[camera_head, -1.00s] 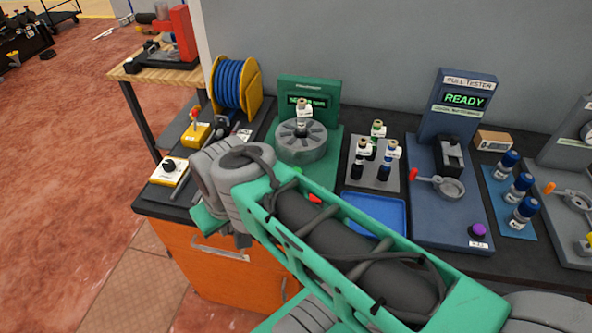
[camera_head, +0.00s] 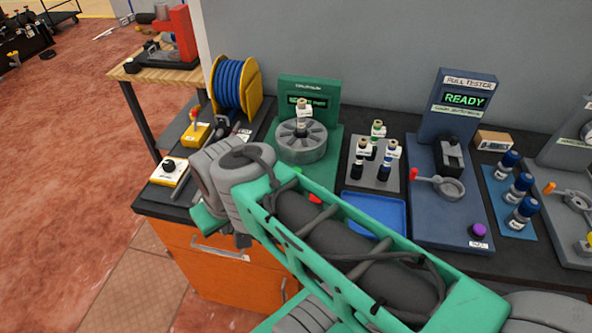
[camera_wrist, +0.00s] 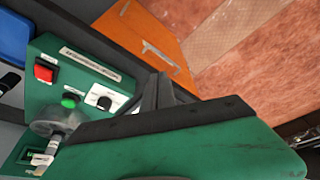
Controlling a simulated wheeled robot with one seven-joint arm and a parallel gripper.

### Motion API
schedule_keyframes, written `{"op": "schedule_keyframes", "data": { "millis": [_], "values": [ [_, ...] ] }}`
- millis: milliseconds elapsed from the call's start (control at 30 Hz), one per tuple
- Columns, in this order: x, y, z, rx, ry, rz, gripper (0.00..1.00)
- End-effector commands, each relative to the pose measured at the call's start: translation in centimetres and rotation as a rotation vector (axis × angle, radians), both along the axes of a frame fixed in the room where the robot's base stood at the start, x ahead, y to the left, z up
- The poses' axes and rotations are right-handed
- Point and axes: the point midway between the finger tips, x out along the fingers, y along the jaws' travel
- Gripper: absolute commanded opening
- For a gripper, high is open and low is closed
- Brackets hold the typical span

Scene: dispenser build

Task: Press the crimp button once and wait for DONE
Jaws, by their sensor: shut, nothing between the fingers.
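The green machine (camera_head: 292,95) stands at the back of the bench, with a lit screen whose text I cannot read. A grey slotted drum (camera_head: 301,140) in front of it holds an upright dark bottle with a white label (camera_head: 303,112). In the wrist view, its panel has a red square button (camera_wrist: 46,69), a round green button (camera_wrist: 70,100) and a black knob (camera_wrist: 104,102). I cannot tell from the labels which is the crimp button. My gripper (camera_wrist: 161,82) is shut and empty, to the right of the knob. My arm hides much of the panel in the head view.
A pull tester (camera_head: 452,120) showing READY stands to the right. Between are a grey rack (camera_head: 363,178) with several bottles and a blue tray (camera_head: 386,222). A blue cable spool (camera_head: 229,84) and yellow switch box (camera_head: 198,134) are left. Open floor (camera_head: 70,150) lies farther left.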

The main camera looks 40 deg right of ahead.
Motion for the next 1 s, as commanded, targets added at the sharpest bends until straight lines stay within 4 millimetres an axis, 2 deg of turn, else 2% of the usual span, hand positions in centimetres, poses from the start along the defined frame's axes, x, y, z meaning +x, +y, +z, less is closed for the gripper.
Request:
{"op": "schedule_keyframes", "data": {
  "millis": [667, 767, 867, 1000],
  "values": [
    [0.4, -0.3, 0.1, 0.007, -0.003, -0.011, 0.00],
    [1.8, -1.3, 0.4, 0.036, -0.014, -0.045, 0.00],
    [4.2, -3.4, 0.9, 0.090, -0.040, -0.103, 0.00],
    [7.6, -8.2, 1.8, 0.190, -0.102, -0.201, 0.00]
  ]
}}
